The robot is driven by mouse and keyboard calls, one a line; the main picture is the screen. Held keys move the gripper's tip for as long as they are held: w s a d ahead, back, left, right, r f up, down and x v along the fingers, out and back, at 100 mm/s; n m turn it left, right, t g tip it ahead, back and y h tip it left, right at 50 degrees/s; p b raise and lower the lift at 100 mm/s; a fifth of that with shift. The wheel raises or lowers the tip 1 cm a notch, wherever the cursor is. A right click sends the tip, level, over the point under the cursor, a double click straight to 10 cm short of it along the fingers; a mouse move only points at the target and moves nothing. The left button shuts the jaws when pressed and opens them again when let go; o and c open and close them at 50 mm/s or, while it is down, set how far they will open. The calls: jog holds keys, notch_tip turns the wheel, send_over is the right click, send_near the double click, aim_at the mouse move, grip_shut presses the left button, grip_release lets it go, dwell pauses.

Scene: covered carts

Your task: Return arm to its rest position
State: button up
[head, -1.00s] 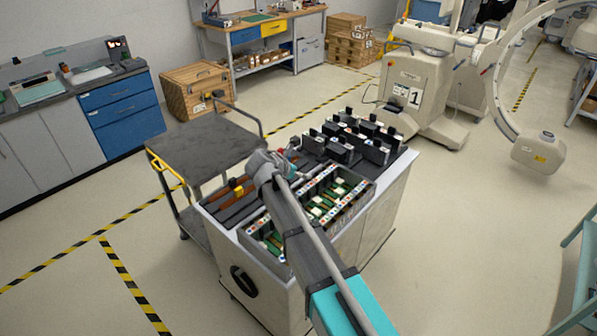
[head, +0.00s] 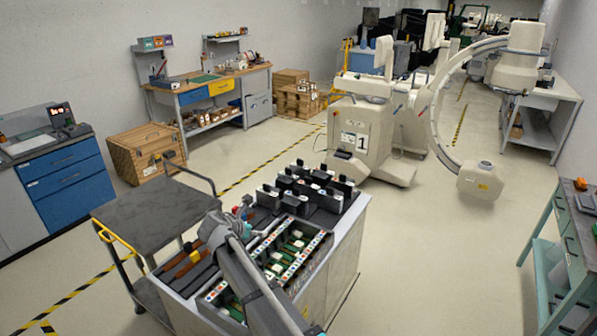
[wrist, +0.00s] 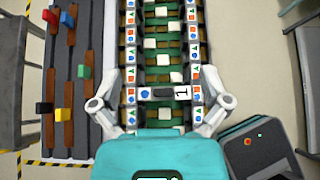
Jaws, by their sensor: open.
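My gripper (wrist: 162,102) is open in the wrist view, its two pale fingers spread above a long rack (wrist: 196,40) with green boards and white blocks. A black-and-white piece marked 1 (wrist: 166,92) shows between the fingers, over the rack; I cannot tell its height, but the fingers stand apart from it. In the head view my arm reaches over the cart (head: 315,285) from the bottom, and my gripper (head: 240,212) is small and partly hidden by the arm. The rack (head: 297,255) lies right of the arm there.
Black modules (head: 310,185) stand upright on the cart's far end. Left of the rack are brown rails (wrist: 61,110) with coloured blocks. A grey trolley (head: 155,210) stands close on the left. A teal bench (head: 570,260) is at right. The floor between cart and bench is clear.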

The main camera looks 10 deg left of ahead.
jog(key=s+d+f+m+g, duration=0.25)
jog(key=d+m, duration=0.55)
jog(key=d, duration=0.5)
jog(key=s+d+f+m+g, duration=0.1)
jog(key=d+f+m+g, duration=0.2)
jog(key=d+m, duration=0.7)
jog(key=s+d+f+m+g+y, duration=0.1)
jog(key=s+d+m+g+y, duration=0.1)
jog(key=s+d+m, duration=0.4)
jog(key=s+d+f+m+g+y, duration=0.1)
jog(key=s+d+m, duration=0.6)
jog(key=d, duration=0.8)
jog(key=shift+s+d+m+g+y, duration=0.15)
jog(key=shift+m+g+y, duration=0.15)
jog(key=shift+g+y, duration=0.3)
